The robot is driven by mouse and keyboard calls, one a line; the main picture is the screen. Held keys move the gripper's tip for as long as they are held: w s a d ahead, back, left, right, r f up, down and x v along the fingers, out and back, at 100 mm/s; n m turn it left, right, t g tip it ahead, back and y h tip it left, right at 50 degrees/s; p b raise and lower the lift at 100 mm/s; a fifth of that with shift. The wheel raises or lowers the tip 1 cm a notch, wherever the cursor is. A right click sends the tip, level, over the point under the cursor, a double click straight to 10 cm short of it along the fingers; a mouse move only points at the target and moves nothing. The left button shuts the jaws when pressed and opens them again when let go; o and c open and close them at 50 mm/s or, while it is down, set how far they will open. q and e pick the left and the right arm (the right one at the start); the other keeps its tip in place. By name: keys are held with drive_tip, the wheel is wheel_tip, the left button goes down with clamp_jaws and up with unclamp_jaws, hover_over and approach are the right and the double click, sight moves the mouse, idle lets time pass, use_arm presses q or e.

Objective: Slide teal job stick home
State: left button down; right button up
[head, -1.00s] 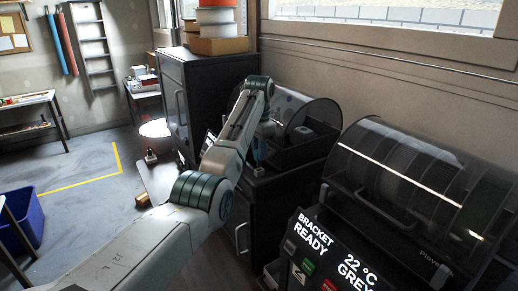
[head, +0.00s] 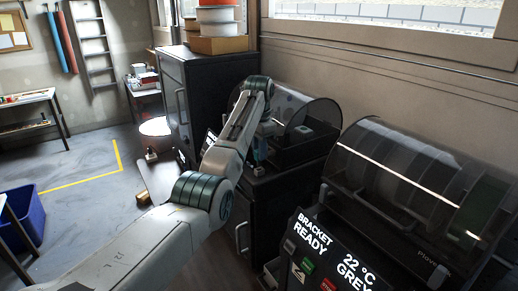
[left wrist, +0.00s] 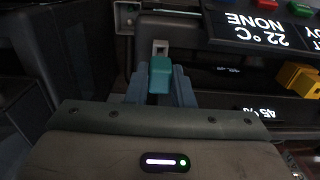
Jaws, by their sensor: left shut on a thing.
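The teal job stick (left wrist: 160,75) is in the middle of the left wrist view, with its pale metal plug (left wrist: 160,46) pointing away from me toward the dark printer front. My left gripper (left wrist: 160,88) is shut on the teal body, one finger on each side. The plug still shows beyond the teal body; I cannot tell whether its tip is in a slot. In the head view my left gripper (head: 258,152) is small and partly hidden by my own arm, at the front of the farther printer (head: 300,130). My right gripper is not in view.
The printer's upside-down screen (left wrist: 255,30) reads 22 °C NONE, close to the right of the stick. A yellow block (left wrist: 298,78) is farther right. A nearer printer (head: 410,190) reads BRACKET READY. A tall dark cabinet (head: 200,90) stands behind my arm.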

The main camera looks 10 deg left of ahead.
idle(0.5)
use_arm(q)
drive_tip(key=shift+f, duration=1.45)
drive_tip(key=c, duration=1.3)
unclamp_jaws()
drive_tip(key=shift+o, duration=0.6)
drive_tip(key=shift+r+b, duration=0.2)
drive_tip(key=shift+b, duration=0.1)
wheel_tip(320, 180, up, 9)
drive_tip(key=b, duration=0.3)
drive_tip(key=shift+r+b, duration=0.1)
drive_tip(key=shift+b, duration=0.3)
drive_tip(key=shift+r, duration=0.6)
